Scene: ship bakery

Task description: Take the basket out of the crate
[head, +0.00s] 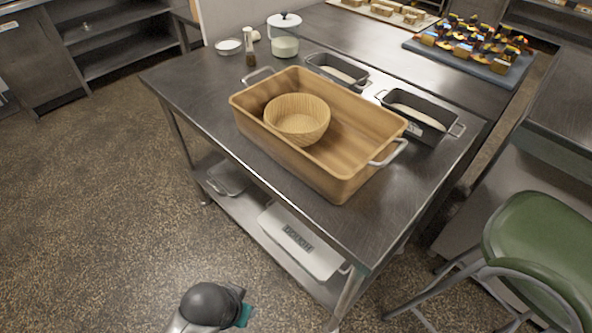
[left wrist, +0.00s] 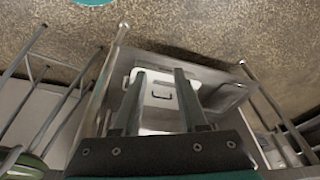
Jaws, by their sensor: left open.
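The basket (head: 297,119) is a round, ribbed, light-wood bowl shape. It sits inside the crate, toward its left end, in the head view. The crate (head: 339,187) is a rectangular, open wooden box with a metal handle at each end, standing on the steel table. My left gripper (left wrist: 158,74) is open and empty in the left wrist view, its two dark fingers apart. Neither basket nor crate can be made out in that view. In the head view only a dark, rounded part of one of my arms shows at the bottom, well below the crate. My right gripper is not in view.
Two dark loaf pans (head: 338,69) (head: 419,112) stand behind the crate. A lidded jar (head: 285,38), small shaker (head: 250,59) and white bowl (head: 229,46) stand at the table's back left. A white bin (head: 301,244) is on the lower shelf. A green stool (head: 541,248) is at right.

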